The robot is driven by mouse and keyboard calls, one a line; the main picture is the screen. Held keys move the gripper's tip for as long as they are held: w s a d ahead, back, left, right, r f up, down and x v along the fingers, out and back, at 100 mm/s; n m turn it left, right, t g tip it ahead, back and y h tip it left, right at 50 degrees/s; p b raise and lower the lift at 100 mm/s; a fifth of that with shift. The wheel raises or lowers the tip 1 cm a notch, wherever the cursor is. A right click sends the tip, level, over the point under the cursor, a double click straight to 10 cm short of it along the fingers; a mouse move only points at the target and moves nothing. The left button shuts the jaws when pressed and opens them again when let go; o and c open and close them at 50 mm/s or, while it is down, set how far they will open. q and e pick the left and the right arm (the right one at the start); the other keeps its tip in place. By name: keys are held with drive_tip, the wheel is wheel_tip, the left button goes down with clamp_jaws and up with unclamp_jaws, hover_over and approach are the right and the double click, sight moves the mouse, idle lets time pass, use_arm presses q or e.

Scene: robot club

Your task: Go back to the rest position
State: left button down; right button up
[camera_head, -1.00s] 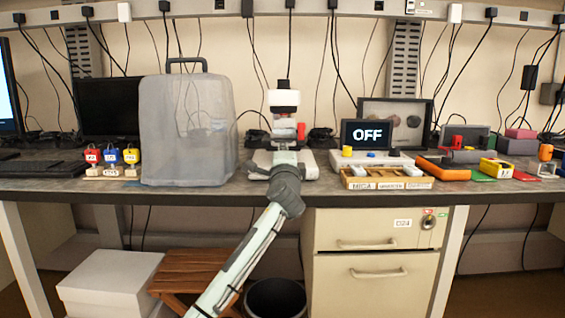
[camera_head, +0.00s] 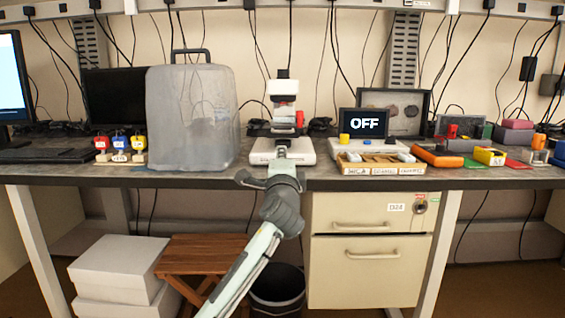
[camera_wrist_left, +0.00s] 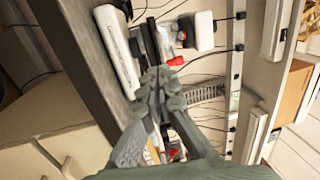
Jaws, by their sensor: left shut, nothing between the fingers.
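My left arm comes up from the bottom of the head view. Its gripper (camera_head: 281,152) is shut and empty, in front of the base of the white microscope (camera_head: 284,88) as seen from the head. Whether it touches the microscope cannot be told. In the left wrist view the closed fingers (camera_wrist_left: 158,82) show with nothing between them, and bench items lie beyond the tips. My right gripper is not in view.
The dark bench top (camera_head: 215,178) carries a translucent case (camera_head: 193,120), small padlocks (camera_head: 120,143), an OFF display (camera_head: 364,123) and an orange box (camera_head: 436,157). Below stand a drawer cabinet (camera_head: 367,272), a wooden stool (camera_head: 195,255), white boxes (camera_head: 115,268) and a dark bin (camera_head: 277,290).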

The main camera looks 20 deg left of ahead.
use_arm(q)
drive_tip(key=s+a+f+n+g+h, duration=0.1)
drive_tip(key=s+f+n+g, duration=0.3)
drive_tip(key=f, duration=0.7)
drive_tip(key=s+a+f+g, duration=0.1)
drive_tip(key=s+f, duration=0.5)
drive_tip(key=f, duration=0.6)
drive_tip(key=s+a+f+n+g+h, duration=0.1)
drive_tip(key=s+a+f+n+g, duration=0.3)
drive_tip(key=f, duration=0.7)
drive_tip(key=s+f+n+g, duration=0.1)
drive_tip(key=s+f+g, duration=0.1)
drive_tip(key=s+f, duration=0.5)
drive_tip(key=s+f+n+g+h, duration=0.1)
drive_tip(key=s+f+n+g, duration=0.1)
drive_tip(key=s+f, duration=0.5)
drive_tip(key=s+f+n+g+h, duration=0.1)
drive_tip(key=s+f, duration=0.6)
drive_tip(key=s, duration=0.9)
drive_tip(key=shift+d+f+n+g, duration=0.2)
drive_tip(key=shift+d+n+g, duration=0.25)
drive_tip(key=shift+g, duration=0.55)
drive_tip(key=c, duration=2.2)
unclamp_jaws()
